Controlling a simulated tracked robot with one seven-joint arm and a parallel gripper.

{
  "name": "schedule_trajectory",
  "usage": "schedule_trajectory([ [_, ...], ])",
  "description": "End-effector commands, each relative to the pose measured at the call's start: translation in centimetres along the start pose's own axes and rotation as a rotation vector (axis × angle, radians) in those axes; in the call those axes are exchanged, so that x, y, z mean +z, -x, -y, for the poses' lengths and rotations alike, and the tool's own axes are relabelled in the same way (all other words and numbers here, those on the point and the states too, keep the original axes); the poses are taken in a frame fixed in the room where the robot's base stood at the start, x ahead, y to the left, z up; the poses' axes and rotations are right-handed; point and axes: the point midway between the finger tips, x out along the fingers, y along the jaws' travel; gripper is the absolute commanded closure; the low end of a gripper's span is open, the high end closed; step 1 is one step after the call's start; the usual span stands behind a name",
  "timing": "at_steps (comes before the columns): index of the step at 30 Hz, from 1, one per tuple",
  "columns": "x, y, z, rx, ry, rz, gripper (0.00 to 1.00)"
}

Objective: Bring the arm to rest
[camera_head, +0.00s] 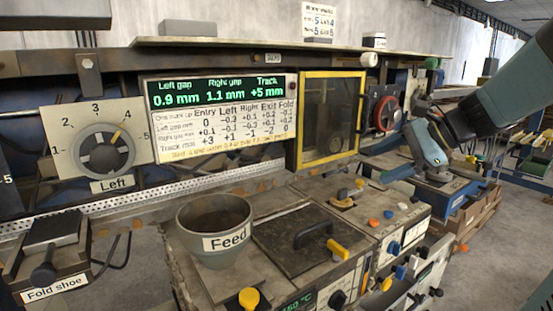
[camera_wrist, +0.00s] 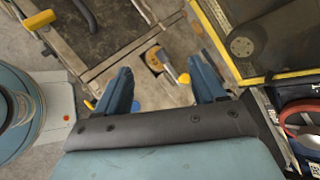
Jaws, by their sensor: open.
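In the wrist view my gripper (camera_wrist: 163,84) is open, its two blue fingers spread apart with nothing between them. It hangs above the right part of the bench machine, with a small lever with a yellow-orange end (camera_wrist: 168,66) visible beyond the gap between the fingertips. In the head view my teal arm (camera_head: 505,88) reaches in from the right edge, to the right of the yellow-framed window.
The yellow-framed window (camera_head: 331,118) stands behind the bench. A Feed pot (camera_head: 214,249) and a dark lid with a black handle (camera_head: 283,252) are on the bench. The display panel (camera_head: 215,113) and Left dial (camera_head: 97,150) are behind. Knobs line the bench front.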

Motion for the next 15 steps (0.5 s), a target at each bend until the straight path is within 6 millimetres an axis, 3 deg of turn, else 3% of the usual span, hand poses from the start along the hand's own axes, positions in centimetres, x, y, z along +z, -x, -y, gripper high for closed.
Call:
schedule_trajectory([
  [1,1.2,-0.3,-1.6,0.048,0.099,-0.033,0.30],
  [6,3.2,-0.5,-6.5,0.219,0.455,-0.157,0.30],
  [15,4.3,1.3,-12.7,0.490,1.103,-0.365,0.30],
])
